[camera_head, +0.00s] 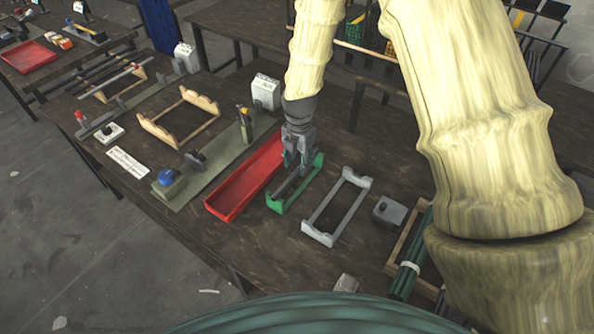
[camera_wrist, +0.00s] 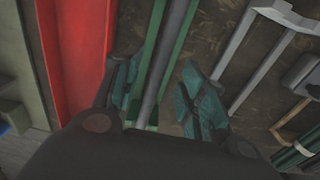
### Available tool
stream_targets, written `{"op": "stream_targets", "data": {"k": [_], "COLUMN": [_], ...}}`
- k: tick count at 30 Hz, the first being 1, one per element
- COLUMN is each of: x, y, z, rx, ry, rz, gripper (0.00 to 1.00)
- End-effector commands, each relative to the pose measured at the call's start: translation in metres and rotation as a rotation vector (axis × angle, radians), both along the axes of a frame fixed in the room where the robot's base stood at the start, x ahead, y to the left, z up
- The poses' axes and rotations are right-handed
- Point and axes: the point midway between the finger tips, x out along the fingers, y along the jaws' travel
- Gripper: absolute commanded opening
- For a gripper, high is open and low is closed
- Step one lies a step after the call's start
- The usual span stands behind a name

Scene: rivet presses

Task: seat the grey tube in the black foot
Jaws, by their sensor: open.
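The grey tube (camera_wrist: 172,52) lies lengthwise in a green cradle (camera_head: 279,207), which also shows in the wrist view (camera_wrist: 152,45). My gripper (camera_head: 297,168) is over the cradle, pointing down. In the wrist view my gripper (camera_wrist: 160,98) is open, with one finger on each side of the tube and a gap on the right. In the head view the gripper hides much of the tube. A dark upright block (camera_head: 196,160) stands on a grey-green base plate left of the red tray; I cannot tell if it is the black foot.
A long red tray (camera_head: 228,198) lies just left of the green cradle. A grey rack (camera_head: 320,238) and a small grey box (camera_head: 390,211) stand to its right. A blue knob (camera_head: 170,178) and a wooden rack (camera_head: 165,137) are further left. Bare table shows at the front.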

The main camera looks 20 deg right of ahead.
Motion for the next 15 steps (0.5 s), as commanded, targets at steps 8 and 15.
{"op": "stream_targets", "data": {"k": [8,15], "x": [-0.001,-0.001], "y": [0.001,0.0], "z": [-0.024,-0.03], "rx": [0.0,0.001], "ry": [0.001,-0.001], "rz": [0.0,0.0], "gripper": [0.42,0.42]}}
